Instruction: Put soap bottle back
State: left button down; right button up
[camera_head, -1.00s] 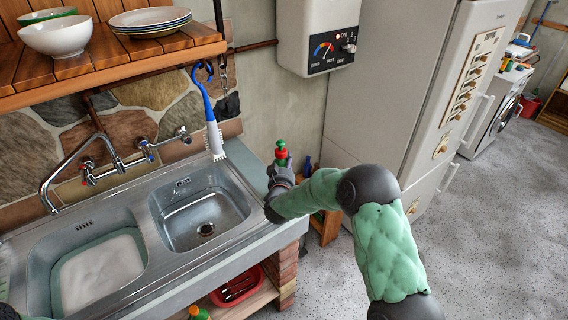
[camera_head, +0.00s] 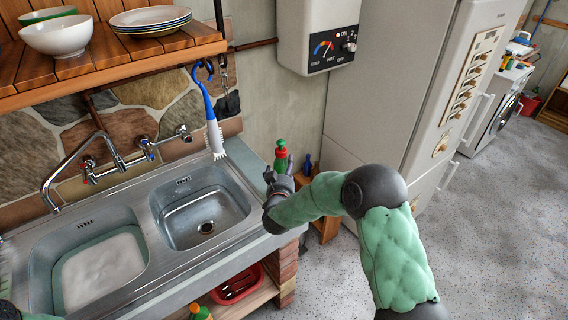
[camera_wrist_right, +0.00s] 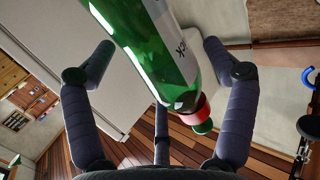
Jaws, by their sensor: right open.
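The soap bottle (camera_head: 281,157) is green with a red collar and stands near the wall, past the right end of the sink. In the right wrist view the green bottle (camera_wrist_right: 152,42) with its pale label lies between the spread fingers, its red collar and green cap toward the palm. My right gripper (camera_head: 274,178) is open just in front of the bottle, hiding its lower part. In the wrist view the fingers (camera_wrist_right: 163,62) show gaps to the bottle on both sides. What the bottle rests on is hidden.
The metal sink (camera_head: 205,212) lies left of my right gripper, with a brush (camera_head: 214,135) hanging above it. A wooden stand (camera_head: 327,226) and a small blue bottle (camera_head: 307,166) are to the right, near the fridge (camera_head: 395,90). Another green bottle (camera_head: 200,313) is below the sink.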

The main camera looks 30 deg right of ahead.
jog(key=v, duration=0.7)
jog(key=shift+s+a+p, duration=0.2)
jog(key=shift+s+p, duration=0.15)
jog(key=shift+p, duration=0.1)
dwell(1.3)
